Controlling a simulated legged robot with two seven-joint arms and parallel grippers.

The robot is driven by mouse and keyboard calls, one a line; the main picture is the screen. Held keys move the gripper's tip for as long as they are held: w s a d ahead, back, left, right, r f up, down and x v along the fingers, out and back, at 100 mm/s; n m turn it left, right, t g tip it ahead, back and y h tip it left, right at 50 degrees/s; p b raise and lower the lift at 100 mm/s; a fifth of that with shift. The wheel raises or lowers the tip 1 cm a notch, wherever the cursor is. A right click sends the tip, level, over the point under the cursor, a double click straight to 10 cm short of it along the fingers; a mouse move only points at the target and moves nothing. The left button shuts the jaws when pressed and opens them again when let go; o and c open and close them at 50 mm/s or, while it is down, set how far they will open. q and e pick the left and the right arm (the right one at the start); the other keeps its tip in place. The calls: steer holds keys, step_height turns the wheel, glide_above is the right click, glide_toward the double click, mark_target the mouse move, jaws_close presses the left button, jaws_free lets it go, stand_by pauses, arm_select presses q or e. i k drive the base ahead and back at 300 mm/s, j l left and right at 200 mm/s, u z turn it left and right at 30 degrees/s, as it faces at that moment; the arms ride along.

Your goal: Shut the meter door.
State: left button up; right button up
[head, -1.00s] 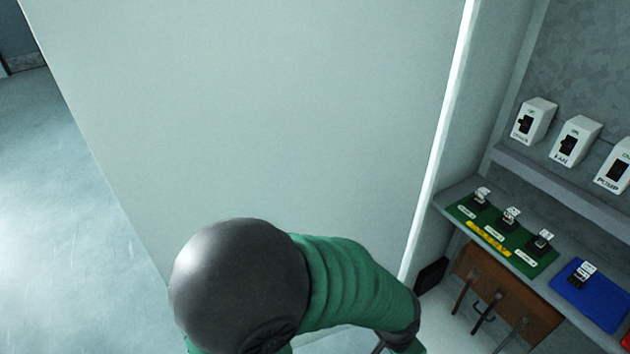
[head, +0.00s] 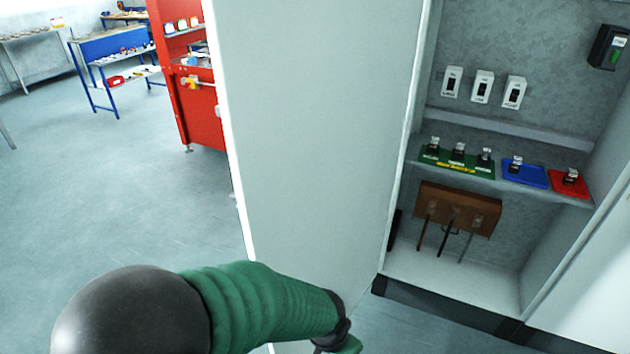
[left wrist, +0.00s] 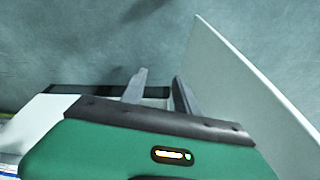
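The meter door is most likely the tall pale panel (head: 310,130) standing open at the left side of a cabinet in the head view. My left arm crosses in front of its lower part. In the left wrist view, the pale panel on the right (left wrist: 245,80) appears to be the same door. My left gripper (left wrist: 159,78) has its two fingers apart with nothing between them, to the left of this panel and apart from it. In the head view its fingers are hidden below the frame edge. My right gripper is in neither view.
The open cabinet has a shelf (head: 400,168) with green, blue and red trays, white switch boxes (head: 483,87) above, and a brown tool board (head: 458,207) below. A red cabinet (head: 184,75) and blue bench (head: 108,45) stand far left. The floor left of the door is clear.

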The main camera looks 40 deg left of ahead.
mark_target(313, 96)
steer(key=j+z, duration=0.1)
steer(key=j, duration=0.35)
steer(key=k+j+z, duration=0.1)
steer(key=j, duration=0.4)
steer(key=k+j, duration=0.1)
steer(key=j, duration=0.35)
steer(key=k+j+z, duration=0.15)
steer(key=j, duration=0.3)
steer(key=j+z, duration=0.1)
steer(key=j, duration=0.35)
steer(key=k+j+z, duration=0.1)
steer(key=j, duration=0.35)
steer(key=j+z, duration=0.2)
steer(key=j, duration=0.9)
steer(key=k+j+z, duration=0.15)
steer(key=j, duration=0.9)
